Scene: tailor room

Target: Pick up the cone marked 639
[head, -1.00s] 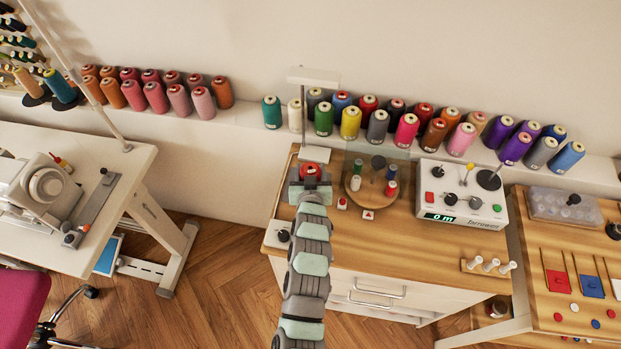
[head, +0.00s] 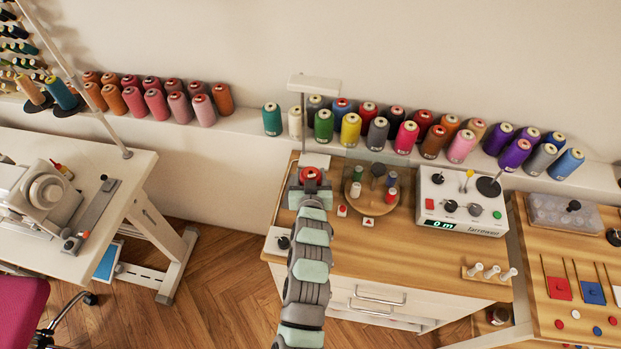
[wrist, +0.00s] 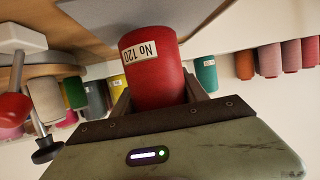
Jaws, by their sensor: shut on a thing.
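My gripper (head: 311,183) is over the back left of the wooden cabinet top, by the pole. It is shut on a red cone (head: 311,173), whose round top shows between the fingers. In the wrist view the red cone (wrist: 152,70) sits between the two fingers of my gripper (wrist: 158,96), and its label reads "No 120". Several thread cones in many colours stand on the wall ledge behind, such as a green cone (head: 323,126) and a yellow cone (head: 350,130). Their labels are too small to read, so I cannot tell which is marked 639.
A round wooden stand (head: 356,186) with small spools is right of my gripper. A white control box (head: 461,203) reads "0 m". A pole with a white top plate (head: 314,82) rises behind my gripper. A white sewing table (head: 105,215) stands at the left.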

